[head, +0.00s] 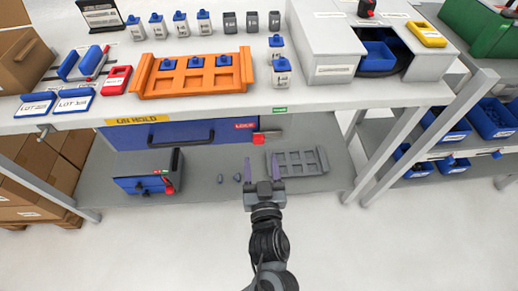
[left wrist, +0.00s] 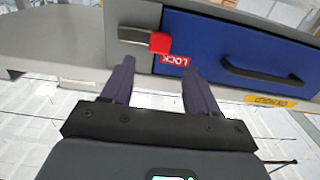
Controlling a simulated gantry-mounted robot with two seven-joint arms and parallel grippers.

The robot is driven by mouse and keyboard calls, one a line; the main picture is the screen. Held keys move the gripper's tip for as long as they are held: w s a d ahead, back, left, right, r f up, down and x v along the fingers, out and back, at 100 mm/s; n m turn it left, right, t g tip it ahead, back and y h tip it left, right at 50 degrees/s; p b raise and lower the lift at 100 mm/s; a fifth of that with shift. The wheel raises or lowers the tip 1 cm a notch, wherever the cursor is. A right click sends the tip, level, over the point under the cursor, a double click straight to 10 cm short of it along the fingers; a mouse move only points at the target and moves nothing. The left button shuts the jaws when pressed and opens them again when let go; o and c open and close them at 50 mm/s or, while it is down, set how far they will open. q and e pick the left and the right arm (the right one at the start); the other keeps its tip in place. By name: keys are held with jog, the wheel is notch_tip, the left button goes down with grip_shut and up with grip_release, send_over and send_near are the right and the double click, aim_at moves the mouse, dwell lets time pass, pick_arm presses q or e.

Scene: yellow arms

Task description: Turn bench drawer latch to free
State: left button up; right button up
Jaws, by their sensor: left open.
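The drawer latch is a metal piece with a red tip (head: 259,138) at the right end of the blue bench drawer (head: 180,134), beside a red LOCK label. The left wrist view shows the latch (left wrist: 160,43) with its bar lying level and its red end by the upside-down LOCK label (left wrist: 172,60). The drawer looks closed. My left gripper (head: 259,165) is open and empty, in front of and below the latch. In the left wrist view its two purple fingers (left wrist: 157,65) point toward the latch, which shows between and beyond the tips. My right gripper is not in view.
The drawer's black handle (head: 182,138) is left of the latch. An orange rack (head: 146,82) and bottles stand on the bench top. On the shelf below are a small blue-fronted box (head: 140,184) and a grey rack (head: 312,163). A bench leg (head: 368,165) stands to the right.

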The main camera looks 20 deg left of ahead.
aim_at(259, 141)
pick_arm(q)
jog(key=b+x, duration=0.2)
jog(key=x, duration=0.3)
jog(key=shift+w+d+f+b, duration=0.1)
jog(key=shift+w+d+b, duration=0.1)
jog(key=shift+b, duration=0.1)
jog(key=shift+w+a+b, duration=0.3)
jog(key=shift+w+a, duration=0.2)
grip_shut()
